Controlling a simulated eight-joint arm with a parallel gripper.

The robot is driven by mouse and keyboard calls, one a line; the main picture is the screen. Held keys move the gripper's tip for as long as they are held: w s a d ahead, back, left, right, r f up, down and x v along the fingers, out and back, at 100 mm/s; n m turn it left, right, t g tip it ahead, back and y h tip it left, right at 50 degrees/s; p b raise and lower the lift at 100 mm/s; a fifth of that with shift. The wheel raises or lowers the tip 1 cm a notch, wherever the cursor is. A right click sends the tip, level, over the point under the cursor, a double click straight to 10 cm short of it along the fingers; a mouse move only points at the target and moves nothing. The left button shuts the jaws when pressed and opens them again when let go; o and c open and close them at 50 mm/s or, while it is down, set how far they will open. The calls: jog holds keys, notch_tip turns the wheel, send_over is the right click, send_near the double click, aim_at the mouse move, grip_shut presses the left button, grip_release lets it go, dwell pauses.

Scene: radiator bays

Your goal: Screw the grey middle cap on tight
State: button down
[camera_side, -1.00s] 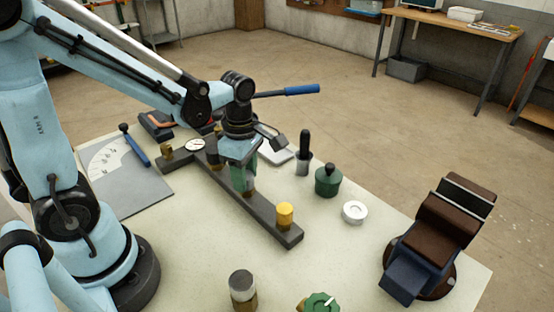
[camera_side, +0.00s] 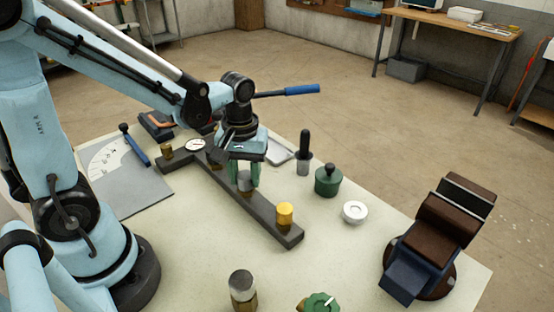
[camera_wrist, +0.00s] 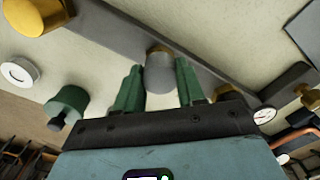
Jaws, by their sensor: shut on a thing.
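The grey middle cap (camera_side: 246,183) sits upright on the dark manifold bar (camera_side: 268,220), over a brass-coloured stub. My gripper (camera_side: 246,179) points straight down over it, with one green finger on each side. In the wrist view the cap (camera_wrist: 159,76) stands between the two green fingers of my gripper (camera_wrist: 159,88), and a bit of brass shows at its far end. My gripper is shut on the cap. The thread under the cap is hidden, so I cannot tell how tight it sits.
A yellow cap (camera_side: 285,211) stands on the bar's near end. A gauge (camera_side: 196,144) and a bare brass stub (camera_side: 166,151) are at the far end. A green pot (camera_side: 328,181), white ring (camera_side: 355,212) and vise (camera_side: 435,240) stand right. A loose grey-topped fitting (camera_side: 242,287) stands in front.

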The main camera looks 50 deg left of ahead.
jog(key=m, duration=1.2)
jog(key=shift+m, duration=0.4)
jog(key=c, duration=0.8)
grip_release()
jog(key=shift+c, duration=0.2)
jog(key=shift+r, duration=3.5)
